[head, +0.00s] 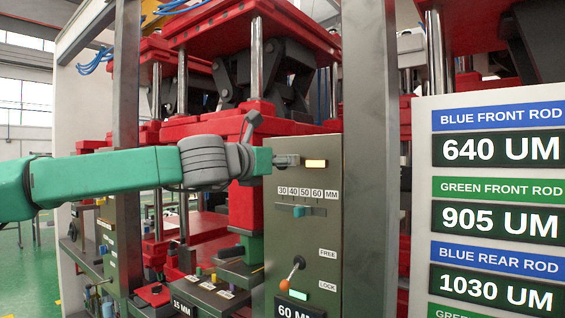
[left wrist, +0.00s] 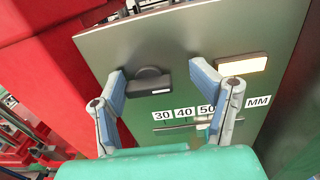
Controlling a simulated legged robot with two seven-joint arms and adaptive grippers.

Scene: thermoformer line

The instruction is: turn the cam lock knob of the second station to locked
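The near station's grey panel (head: 318,220) carries a dark knob with a raised bar (head: 289,160) near its top, beside a lit pale-amber lamp (head: 316,163). In the left wrist view the knob (left wrist: 150,84) has its bar roughly level, and the lamp (left wrist: 242,66) is to its right. My left gripper (head: 264,147) is just left of the knob in the head view. In the left wrist view its fingers (left wrist: 157,72) are spread, with the knob seen between them. Contact cannot be told. My right gripper is out of view.
Below the knob is a 30–60 MM scale with a teal slider (head: 308,211). Lower down, an orange-tipped lever (head: 292,272) sits beside FREE and LOCK labels and a green lamp (head: 299,295). A grey post (head: 370,150) stands right of the panel; a readout board (head: 490,90) is farther right.

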